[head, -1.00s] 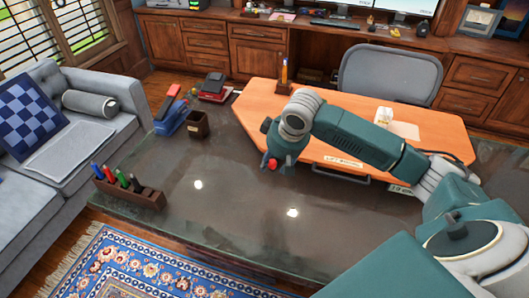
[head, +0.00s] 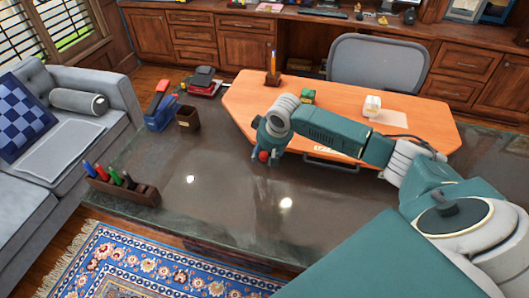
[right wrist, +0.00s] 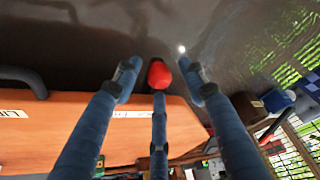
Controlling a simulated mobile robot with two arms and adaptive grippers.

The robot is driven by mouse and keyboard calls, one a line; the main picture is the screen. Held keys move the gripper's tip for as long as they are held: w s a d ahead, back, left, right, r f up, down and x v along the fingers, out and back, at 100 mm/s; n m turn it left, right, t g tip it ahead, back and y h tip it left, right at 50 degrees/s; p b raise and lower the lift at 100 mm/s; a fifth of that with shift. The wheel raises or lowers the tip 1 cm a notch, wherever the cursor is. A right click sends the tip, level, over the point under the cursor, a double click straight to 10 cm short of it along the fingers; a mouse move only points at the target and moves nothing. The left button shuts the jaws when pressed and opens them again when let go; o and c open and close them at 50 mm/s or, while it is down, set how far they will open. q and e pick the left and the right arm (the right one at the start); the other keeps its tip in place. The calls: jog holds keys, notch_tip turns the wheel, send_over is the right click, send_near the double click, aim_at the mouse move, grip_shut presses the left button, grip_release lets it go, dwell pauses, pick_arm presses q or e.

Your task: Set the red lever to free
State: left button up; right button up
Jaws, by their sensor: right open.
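The red lever's round knob (head: 263,156) shows at the front left edge of the orange desk panel (head: 240,95). In the right wrist view the red knob (right wrist: 159,74) sits between the spread outer fingers, just beyond the tip of the middle finger. My right gripper (head: 268,158) is open around the knob, and no finger is clearly closed on it. The lever's shaft is hidden, and its setting cannot be told. A white label (right wrist: 132,114) beside it is partly covered by the fingers. My left gripper is not in view.
A dark handle (head: 330,163) sits on the panel's front edge. The dark glossy desktop (head: 215,215) is clear in front. A pen holder (head: 130,192), a brown cup (head: 188,118) and a blue holder (head: 160,118) stand to the left. A grey chair (head: 378,62) is behind.

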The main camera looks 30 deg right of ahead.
jog(key=shift+c, duration=1)
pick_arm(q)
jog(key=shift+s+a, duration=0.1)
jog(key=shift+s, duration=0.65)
pick_arm(e)
grip_shut()
jog(key=shift+r, duration=0.1)
jog(key=shift+s+d+r+n+y+p, duration=0.1)
jog(key=shift+s+d+n+y+p, duration=0.3)
jog(key=shift+n+p, duration=0.35)
pick_arm(q)
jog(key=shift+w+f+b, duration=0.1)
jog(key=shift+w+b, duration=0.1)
jog(key=shift+b, duration=0.6)
pick_arm(e)
jog(key=shift+s+d+n+g+y, duration=0.15)
jog(key=shift+s+d+n+y, duration=0.2)
jog(key=shift+d+n, duration=0.6)
jog(key=shift+s+d+n+g+y, duration=0.1)
jog(key=shift+d+n+y, duration=0.45)
jog(key=shift+n, duration=0.8)
jog(key=shift+s+d+n+g+y, duration=0.15)
jog(key=shift+s+d+n+y, duration=0.15)
jog(key=shift+d+n, duration=0.7)
jog(key=shift+a, duration=0.15)
